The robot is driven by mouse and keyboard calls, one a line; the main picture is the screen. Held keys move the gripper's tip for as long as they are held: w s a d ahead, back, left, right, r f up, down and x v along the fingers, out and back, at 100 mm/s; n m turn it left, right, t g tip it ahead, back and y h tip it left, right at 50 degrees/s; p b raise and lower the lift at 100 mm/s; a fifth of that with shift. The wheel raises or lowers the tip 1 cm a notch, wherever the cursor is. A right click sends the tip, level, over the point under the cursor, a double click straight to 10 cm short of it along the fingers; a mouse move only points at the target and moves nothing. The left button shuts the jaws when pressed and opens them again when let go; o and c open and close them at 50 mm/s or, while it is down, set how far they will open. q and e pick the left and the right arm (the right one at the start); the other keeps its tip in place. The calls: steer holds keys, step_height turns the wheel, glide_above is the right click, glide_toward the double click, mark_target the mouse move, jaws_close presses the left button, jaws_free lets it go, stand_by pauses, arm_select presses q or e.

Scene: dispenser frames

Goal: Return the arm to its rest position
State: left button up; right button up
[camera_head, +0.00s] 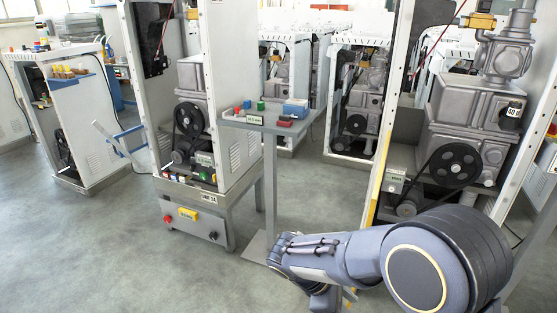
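My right arm comes in from the lower right of the head view. Its large dark blue-grey joint with a pale yellow ring is in front, and a slimmer link reaches left to a bend near the bottom middle. Beyond the bend a short part of the arm runs down to the bottom edge, where the picture cuts it off. The fingers of the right gripper do not show. My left arm and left gripper are not in view.
A grey stand table (266,122) with a blue box (295,108) and small coloured blocks stands beyond my arm. Another frame with a grey machine (470,125) stands close at right. The left floor is clear.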

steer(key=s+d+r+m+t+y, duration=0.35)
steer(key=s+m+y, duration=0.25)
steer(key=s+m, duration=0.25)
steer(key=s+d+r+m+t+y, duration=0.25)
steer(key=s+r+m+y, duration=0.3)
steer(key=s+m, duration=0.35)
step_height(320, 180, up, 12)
steer(key=p, duration=1.3)
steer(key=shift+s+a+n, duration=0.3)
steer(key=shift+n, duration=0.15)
